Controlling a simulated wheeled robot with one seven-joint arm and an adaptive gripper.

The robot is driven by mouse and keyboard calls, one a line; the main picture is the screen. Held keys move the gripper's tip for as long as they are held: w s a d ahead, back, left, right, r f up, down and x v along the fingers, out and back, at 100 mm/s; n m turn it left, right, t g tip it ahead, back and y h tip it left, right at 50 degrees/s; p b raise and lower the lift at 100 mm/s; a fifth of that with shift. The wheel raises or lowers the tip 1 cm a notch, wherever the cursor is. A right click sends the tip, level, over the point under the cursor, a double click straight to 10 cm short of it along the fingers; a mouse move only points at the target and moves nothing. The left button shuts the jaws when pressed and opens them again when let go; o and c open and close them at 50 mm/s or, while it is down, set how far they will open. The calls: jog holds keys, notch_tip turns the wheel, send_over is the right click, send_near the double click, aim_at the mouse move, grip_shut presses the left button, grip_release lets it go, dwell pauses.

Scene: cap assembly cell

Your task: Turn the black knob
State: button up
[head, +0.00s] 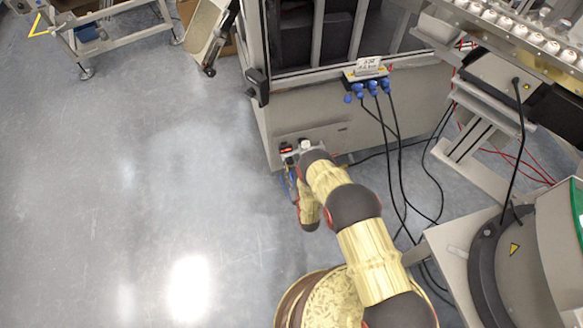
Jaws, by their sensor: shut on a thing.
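I cannot make out the black knob for sure. A small dark fitting with a red top (286,148) sits on the low front of the grey machine cabinet (340,130), beside a small white-topped part (305,145). Blue tubing shows just below the fitting. My arm reaches over from the bottom right and bends down close in front of these fittings. My gripper cannot be seen; my arm's links hide that spot, so any contact with a knob is hidden too.
Blue plugs (367,88) with hanging black cables (397,160) are on the cabinet to the right. A grey machine stand (450,250) is close on the right. The floor (130,190) on the left is clear.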

jog(key=shift+m, duration=0.6)
jog(key=o, duration=1.1)
jog(key=shift+o, duration=0.2)
jog(key=v, duration=1.2)
jog(key=shift+f, duration=0.1)
